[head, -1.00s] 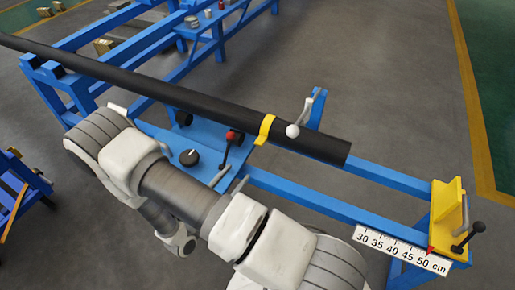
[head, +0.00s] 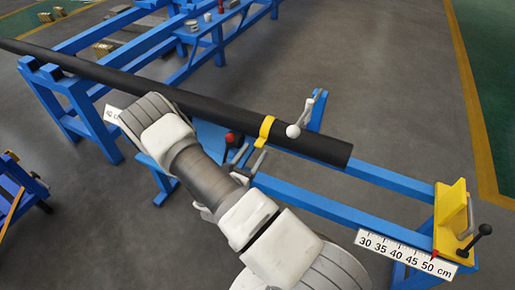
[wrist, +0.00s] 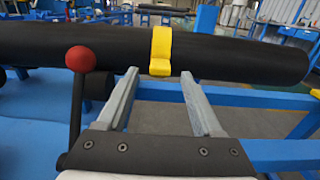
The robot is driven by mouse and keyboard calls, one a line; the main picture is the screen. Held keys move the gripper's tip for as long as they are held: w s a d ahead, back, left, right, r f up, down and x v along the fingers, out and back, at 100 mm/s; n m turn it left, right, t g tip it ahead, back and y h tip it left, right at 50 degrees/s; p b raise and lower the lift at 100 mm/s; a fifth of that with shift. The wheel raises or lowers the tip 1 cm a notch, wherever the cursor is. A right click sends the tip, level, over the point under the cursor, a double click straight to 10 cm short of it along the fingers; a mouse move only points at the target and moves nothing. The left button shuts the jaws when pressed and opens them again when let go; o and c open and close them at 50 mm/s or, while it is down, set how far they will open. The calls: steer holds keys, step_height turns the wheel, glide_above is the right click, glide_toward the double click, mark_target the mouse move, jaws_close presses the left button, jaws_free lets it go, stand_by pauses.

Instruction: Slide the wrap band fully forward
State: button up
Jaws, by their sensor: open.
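The yellow wrap band (head: 266,130) sits around the long black pipe (head: 180,98), some way in from the pipe's right end. In the wrist view the band (wrist: 161,48) stands out against the pipe (wrist: 230,54), with a tab hanging at its lower front. My gripper (head: 251,157) is just on the near side of the pipe, below the band. In the wrist view my gripper (wrist: 161,73) is open and empty, its two grey fingers pointing at the pipe, one to each side of the band. The fingertips appear short of the band; contact cannot be told.
A red-knobbed lever (wrist: 80,62) stands close left of my gripper. A yellow stop bracket (head: 450,212) and a centimetre scale (head: 407,254) are at the blue frame's right end. Bare pipe lies right of the band.

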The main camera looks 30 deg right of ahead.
mark_target(258, 147)
steer(key=shift+x, duration=1.7)
jaws_close()
